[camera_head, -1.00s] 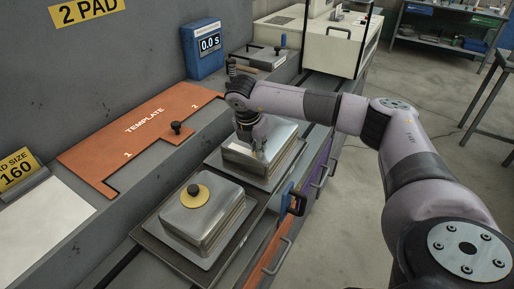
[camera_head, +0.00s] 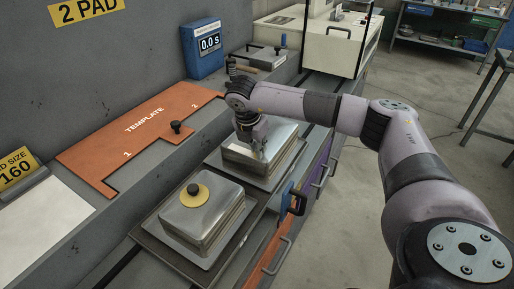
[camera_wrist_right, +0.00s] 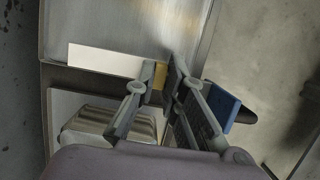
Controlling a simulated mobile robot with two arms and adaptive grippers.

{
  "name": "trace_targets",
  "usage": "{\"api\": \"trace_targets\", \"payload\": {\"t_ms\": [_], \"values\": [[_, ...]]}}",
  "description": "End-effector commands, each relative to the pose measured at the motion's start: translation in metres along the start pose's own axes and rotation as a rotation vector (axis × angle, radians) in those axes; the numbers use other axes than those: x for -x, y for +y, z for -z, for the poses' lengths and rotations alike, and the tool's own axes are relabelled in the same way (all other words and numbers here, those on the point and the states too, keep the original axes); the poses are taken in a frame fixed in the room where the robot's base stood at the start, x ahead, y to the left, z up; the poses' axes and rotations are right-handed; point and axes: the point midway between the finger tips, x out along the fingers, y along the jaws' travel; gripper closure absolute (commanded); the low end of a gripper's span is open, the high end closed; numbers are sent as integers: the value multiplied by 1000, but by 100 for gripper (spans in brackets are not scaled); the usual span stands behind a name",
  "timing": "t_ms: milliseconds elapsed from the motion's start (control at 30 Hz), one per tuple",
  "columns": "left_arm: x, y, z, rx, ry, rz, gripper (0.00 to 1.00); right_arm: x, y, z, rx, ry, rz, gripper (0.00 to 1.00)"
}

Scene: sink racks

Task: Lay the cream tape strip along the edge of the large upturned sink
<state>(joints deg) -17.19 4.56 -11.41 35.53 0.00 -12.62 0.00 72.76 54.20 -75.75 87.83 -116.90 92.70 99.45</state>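The far upturned metal sink (camera_head: 279,136) lies under my right gripper (camera_head: 257,148). In the right wrist view a pale cream strip (camera_wrist_right: 100,59) lies across the near edge of the metal surface (camera_wrist_right: 120,25), its right end yellowish. My right fingertips (camera_wrist_right: 160,68) point at that end, with a narrow gap between them. The left finger overlaps the strip. I cannot tell whether the fingers grip it or only stand around it. A nearer upturned sink (camera_head: 210,222) bears a yellow disc (camera_head: 196,193) with a dark knob. My left gripper is not in view.
An orange template board (camera_head: 140,135) lies on the bench to the left, with a black knob (camera_head: 176,127). A blue timer box (camera_head: 203,50) stands behind. A pale sheet (camera_head: 40,230) lies at front left. Drawer handles (camera_head: 277,256) stick out along the bench's right side.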

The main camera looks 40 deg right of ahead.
Motion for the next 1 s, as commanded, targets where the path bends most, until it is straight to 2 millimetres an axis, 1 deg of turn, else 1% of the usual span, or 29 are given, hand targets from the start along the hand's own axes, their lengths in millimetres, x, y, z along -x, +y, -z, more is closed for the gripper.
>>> {"api": "trace_targets", "payload": {"t_ms": [67, 300, 500, 867, 1000], "values": [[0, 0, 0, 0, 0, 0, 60, 0, 0, 0, 0, 0, 1, 83], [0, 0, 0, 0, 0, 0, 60, 0, 0, 0, 0, 0, 1, 67], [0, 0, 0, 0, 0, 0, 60, 0, 0, 0, 0, 0, 0, 66], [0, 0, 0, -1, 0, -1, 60, 0, 0, 0, 0, 0, 0, 43], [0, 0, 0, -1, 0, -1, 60, 0, 0, 0, 0, 0, 0, 43]]}}
